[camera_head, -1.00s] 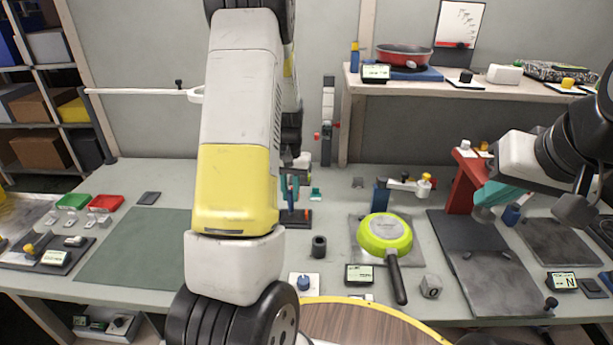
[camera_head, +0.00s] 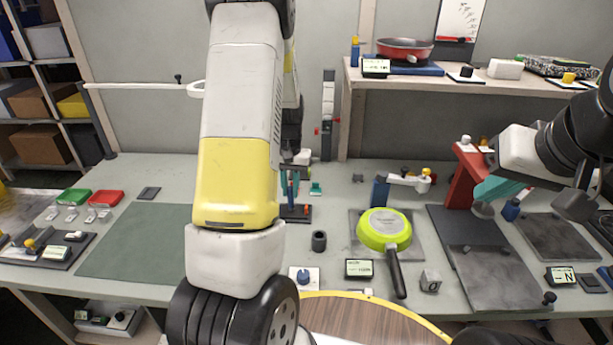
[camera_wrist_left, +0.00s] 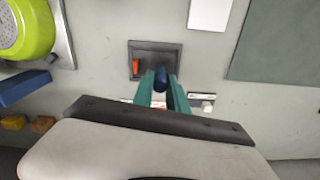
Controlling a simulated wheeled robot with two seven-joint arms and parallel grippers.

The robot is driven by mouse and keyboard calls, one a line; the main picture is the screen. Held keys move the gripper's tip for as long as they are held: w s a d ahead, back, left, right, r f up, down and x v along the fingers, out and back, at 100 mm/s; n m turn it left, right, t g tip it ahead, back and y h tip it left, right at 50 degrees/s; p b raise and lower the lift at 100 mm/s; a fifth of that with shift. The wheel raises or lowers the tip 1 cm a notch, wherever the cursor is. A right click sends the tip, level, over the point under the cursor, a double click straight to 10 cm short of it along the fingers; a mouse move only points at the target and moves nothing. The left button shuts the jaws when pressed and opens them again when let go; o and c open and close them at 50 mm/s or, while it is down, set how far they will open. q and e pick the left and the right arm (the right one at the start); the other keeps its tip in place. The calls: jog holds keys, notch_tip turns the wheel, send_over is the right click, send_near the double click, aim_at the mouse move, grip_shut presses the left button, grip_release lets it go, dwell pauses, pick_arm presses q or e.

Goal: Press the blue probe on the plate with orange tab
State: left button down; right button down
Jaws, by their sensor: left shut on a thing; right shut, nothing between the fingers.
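The left gripper (camera_wrist_left: 161,88) has teal fingers shut on the blue probe (camera_wrist_left: 160,77). The probe's tip shows over the lower part of a dark square plate (camera_wrist_left: 165,50). I cannot tell whether it touches. The orange tab (camera_wrist_left: 135,67) is at the plate's left in the wrist view. In the head view the dark plate (camera_head: 293,214) lies on the table right of my left forearm, which partly hides the gripper. The right gripper (camera_head: 490,197) is shut and empty beside the red stand, with its fingertips hard to make out.
A green pan (camera_head: 383,226) lies right of the plate, and a dark cylinder (camera_head: 319,240) stands nearer. The red stand (camera_head: 464,178) is beside the right gripper. A green mat (camera_head: 135,240) leaves free room at left.

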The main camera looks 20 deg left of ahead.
pick_arm(q)
jog(key=shift+f, duration=0.5)
dwell(1.0)
jog(key=shift+r, duration=0.15)
jog(key=shift+r, duration=3.4)
